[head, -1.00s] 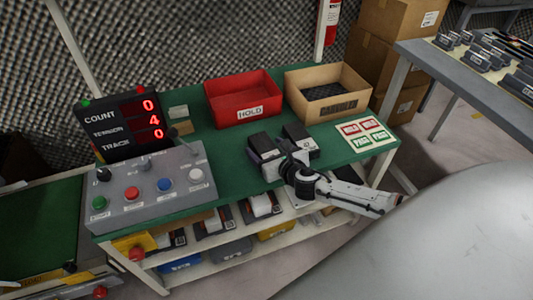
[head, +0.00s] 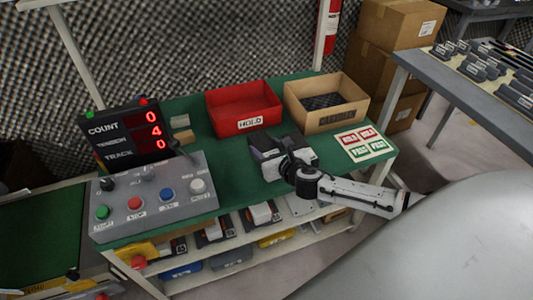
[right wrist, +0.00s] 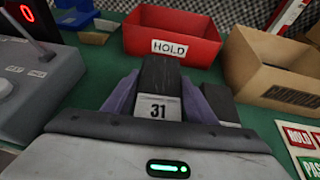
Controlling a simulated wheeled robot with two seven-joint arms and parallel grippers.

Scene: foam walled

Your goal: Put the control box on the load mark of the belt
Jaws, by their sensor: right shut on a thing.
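The control box, a dark box with a pale label reading 31 (right wrist: 158,106), sits between the fingers of my right gripper (head: 275,158) in the right wrist view. The gripper is shut on it, over the green bench top. In the head view the gripper partly hides the held box. A second dark box (right wrist: 219,103) stands close to the right of the right finger. The green belt (head: 38,232) is at the lower left of the head view; I cannot make out its load mark. My left gripper is not in view.
A red HOLD bin (head: 243,105) and a cardboard bin (head: 325,103) stand behind the gripper. A grey button panel (head: 152,198) and a count display (head: 128,137) stand between the gripper and the belt. A card with red and green labels (head: 366,143) lies at right.

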